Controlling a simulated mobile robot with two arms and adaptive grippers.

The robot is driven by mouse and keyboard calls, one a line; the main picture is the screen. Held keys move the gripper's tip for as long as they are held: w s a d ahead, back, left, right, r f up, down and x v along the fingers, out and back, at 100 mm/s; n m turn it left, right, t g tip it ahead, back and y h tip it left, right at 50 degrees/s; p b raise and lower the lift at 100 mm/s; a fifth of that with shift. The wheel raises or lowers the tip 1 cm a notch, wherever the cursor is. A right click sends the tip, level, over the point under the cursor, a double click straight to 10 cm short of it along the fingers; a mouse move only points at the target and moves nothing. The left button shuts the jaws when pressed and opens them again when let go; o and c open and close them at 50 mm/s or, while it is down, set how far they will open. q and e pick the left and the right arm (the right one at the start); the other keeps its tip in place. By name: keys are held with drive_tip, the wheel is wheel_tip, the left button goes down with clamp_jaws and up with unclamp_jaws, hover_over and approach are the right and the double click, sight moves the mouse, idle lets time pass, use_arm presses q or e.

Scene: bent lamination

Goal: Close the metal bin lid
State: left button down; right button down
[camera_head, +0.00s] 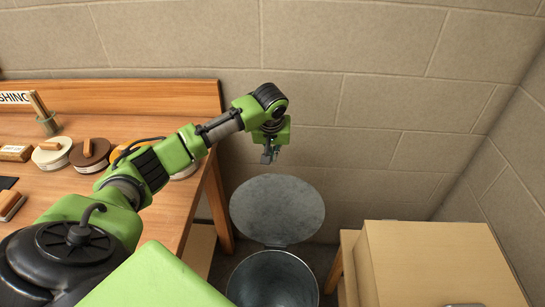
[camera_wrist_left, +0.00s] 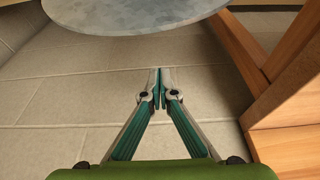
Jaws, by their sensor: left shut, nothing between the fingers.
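The metal bin (camera_head: 272,280) stands on the floor between the wooden bench and a pale wooden box, its mouth open and its inside showing. Its round grey lid (camera_head: 277,208) is raised, standing up behind the bin on the wall side. The lid's edge also shows at the top of the left wrist view (camera_wrist_left: 135,10). My left gripper (camera_head: 268,157) is above the lid, close to the back wall, pointing down and apart from the lid. In the left wrist view its fingertips (camera_wrist_left: 159,75) meet, with nothing between them. My right gripper is not in view.
The wooden bench (camera_head: 120,210) on the left holds several round tins and brushes, with a leg beside the bin. A pale wooden box (camera_head: 440,260) stands close on the bin's right. The block wall (camera_head: 350,60) is behind; the space above the bin mouth is clear.

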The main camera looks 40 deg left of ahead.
sight(272, 175)
use_arm(q)
drive_tip(key=x, duration=0.8)
drive_tip(key=s+d+p, duration=0.2)
drive_tip(key=s, duration=0.1)
drive_tip(key=shift+s+d+r, duration=0.15)
drive_tip(key=shift+s+d, duration=0.05)
drive_tip(key=shift+s, duration=0.15)
